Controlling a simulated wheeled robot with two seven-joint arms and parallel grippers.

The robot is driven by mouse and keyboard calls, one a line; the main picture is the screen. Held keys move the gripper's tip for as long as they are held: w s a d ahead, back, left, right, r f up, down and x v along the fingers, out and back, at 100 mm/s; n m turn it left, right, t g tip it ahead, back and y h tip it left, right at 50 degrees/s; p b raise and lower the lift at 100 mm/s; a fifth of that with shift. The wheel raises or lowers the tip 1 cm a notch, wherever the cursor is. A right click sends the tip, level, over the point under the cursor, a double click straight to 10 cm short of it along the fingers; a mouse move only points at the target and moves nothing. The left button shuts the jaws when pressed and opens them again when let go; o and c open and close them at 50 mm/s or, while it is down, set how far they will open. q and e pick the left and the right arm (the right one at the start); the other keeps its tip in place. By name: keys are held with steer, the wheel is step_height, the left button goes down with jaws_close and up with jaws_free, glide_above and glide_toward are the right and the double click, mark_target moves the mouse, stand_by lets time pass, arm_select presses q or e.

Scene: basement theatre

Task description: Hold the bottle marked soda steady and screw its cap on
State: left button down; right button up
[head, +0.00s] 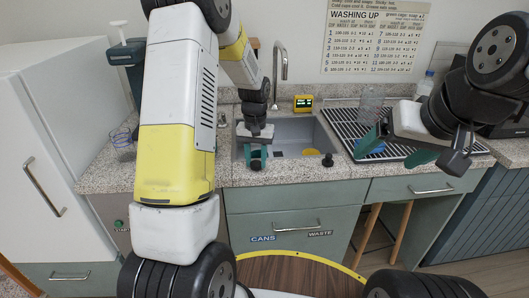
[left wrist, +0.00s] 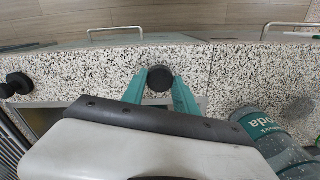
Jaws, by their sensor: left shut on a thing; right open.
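My left gripper (head: 256,160) is shut on a small round black cap (left wrist: 160,79), held between its teal fingertips over the counter's front strip. I cannot tell whether the cap touches the counter. The bottle marked soda (left wrist: 268,124) stands on the counter at the right of the left wrist view, with a green label reading "oda". Its top is out of that view, so its mouth is hidden. In the head view I cannot make the bottle out; my left arm covers that part of the counter. My right gripper (head: 397,147) is open and empty above the drying rack's front.
The sink (head: 300,134) is behind my left gripper. A black knob-like thing (head: 327,160) sits at the sink's front edge. A clear glass (head: 122,146) stands far left.

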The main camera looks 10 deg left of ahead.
mark_target(256, 163)
arm_select(q)
step_height(256, 163, up, 3)
steer(key=shift+r, duration=0.2)
steer(key=s+d, duration=0.2)
steer(key=s, duration=0.5)
steer(key=s+d+r, duration=0.1)
steer(key=s+d, duration=0.2)
steer(key=s, duration=0.5)
steer(key=shift+d, duration=0.3)
steer(key=w+a+f, duration=0.1)
steer(key=w, duration=0.3)
steer(key=w+a, duration=0.2)
steer(key=w, duration=0.3)
steer(key=w+a+f, duration=0.1)
steer(key=w, duration=0.4)
steer(key=shift+a+f, duration=0.3)
steer(key=shift+a, duration=0.1)
